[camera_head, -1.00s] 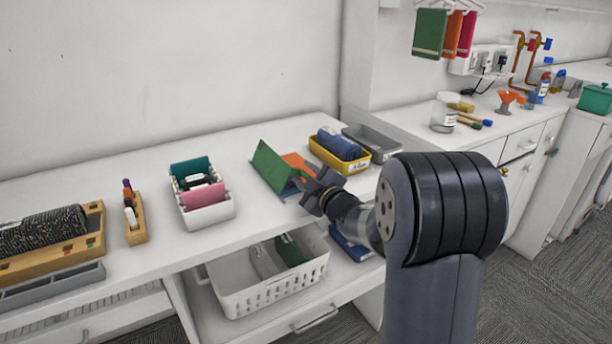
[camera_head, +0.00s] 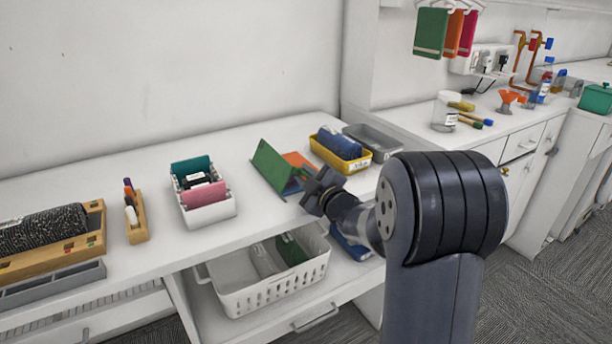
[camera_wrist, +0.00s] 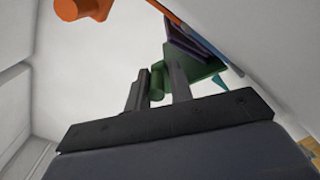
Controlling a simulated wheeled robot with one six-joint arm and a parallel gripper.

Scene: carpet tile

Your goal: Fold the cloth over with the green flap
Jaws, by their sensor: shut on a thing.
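A folding board with a green flap (camera_head: 271,167) and an orange panel (camera_head: 298,160) sits on the white worktop. The green flap is raised at a slant. My gripper (camera_head: 304,184) is at its near right side. In the wrist view the green flap (camera_wrist: 208,68) shows beyond the fingers, with a green rounded piece at its edge. My gripper (camera_wrist: 158,80) is shut on the green flap there. A purple layer (camera_wrist: 188,40) lies against the flap; I cannot tell if it is the cloth. An orange rounded piece (camera_wrist: 82,9) shows at the upper left.
A yellow bin (camera_head: 340,153) with a blue roll and a grey tray (camera_head: 372,142) stand behind the board. A white box (camera_head: 207,207) with coloured cloths is to the left. A white basket (camera_head: 262,283) is on the lower shelf. The worktop between box and board is clear.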

